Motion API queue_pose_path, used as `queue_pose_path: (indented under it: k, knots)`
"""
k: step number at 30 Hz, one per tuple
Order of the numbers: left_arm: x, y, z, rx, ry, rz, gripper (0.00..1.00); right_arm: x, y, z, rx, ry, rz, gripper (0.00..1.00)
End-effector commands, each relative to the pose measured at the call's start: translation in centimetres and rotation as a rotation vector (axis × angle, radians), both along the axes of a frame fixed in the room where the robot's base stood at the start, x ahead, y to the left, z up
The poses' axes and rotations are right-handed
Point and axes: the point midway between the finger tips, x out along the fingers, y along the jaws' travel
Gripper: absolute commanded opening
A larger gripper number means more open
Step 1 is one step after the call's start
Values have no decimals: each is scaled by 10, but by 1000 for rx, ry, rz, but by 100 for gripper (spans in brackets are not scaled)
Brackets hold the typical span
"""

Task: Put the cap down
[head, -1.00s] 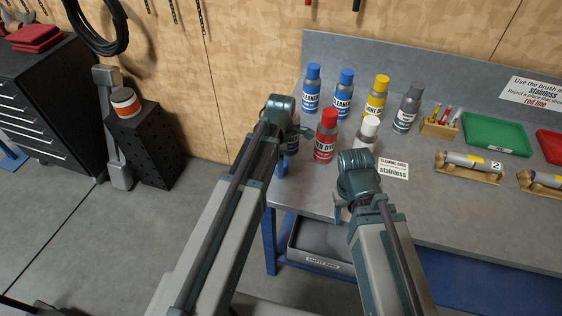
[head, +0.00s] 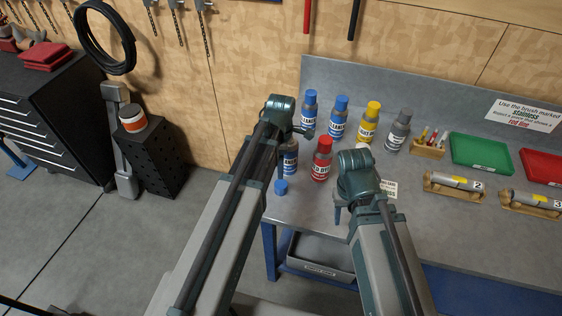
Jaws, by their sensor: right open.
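A small blue cap (head: 281,187) shows at the left front of the grey workbench (head: 310,207), seemingly on its top. My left gripper (head: 296,145) is at an uncapped-looking can with a blue and white label (head: 290,160). The gripper hides the can's top, and I cannot tell whether its fingers grip the can. My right gripper (head: 341,208) is open over the front of the bench, right of the cap and apart from it.
A red can (head: 321,160) stands close to my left gripper. Behind are two blue cans (head: 309,110), a yellow can (head: 368,122) and a grey can (head: 398,130). Marked cylinders on wooden cradles (head: 455,183), a green tray (head: 481,151) and a red tray (head: 543,166) lie to the right.

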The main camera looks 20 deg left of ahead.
Motion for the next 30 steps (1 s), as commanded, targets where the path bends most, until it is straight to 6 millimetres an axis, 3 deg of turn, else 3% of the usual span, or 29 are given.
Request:
queue_pose_path:
  k: [5, 8, 15, 21, 25, 30]
  knots:
    - [-9, -8, -1, 4, 3, -109, 90, 0, 0, -1, 0, 0, 0, 50]
    - [-26, -24, -1, 13, 10, -338, 90, 0, 0, -1, 0, 0, 0, 50]
    - [-80, -68, 0, 37, 50, -1118, 90, 0, 0, -1, 0, 0, 0, 50]
    - [-119, -91, 0, 43, 91, -1694, 90, 0, 0, -1, 0, 0, 0, 50]
    - [-134, -99, 0, 42, 113, -1944, 90, 0, 0, -1, 0, 0, 0, 50]
    - [-143, -104, 1, 38, 129, -2101, 90, 0, 0, -1, 0, 0, 0, 50]
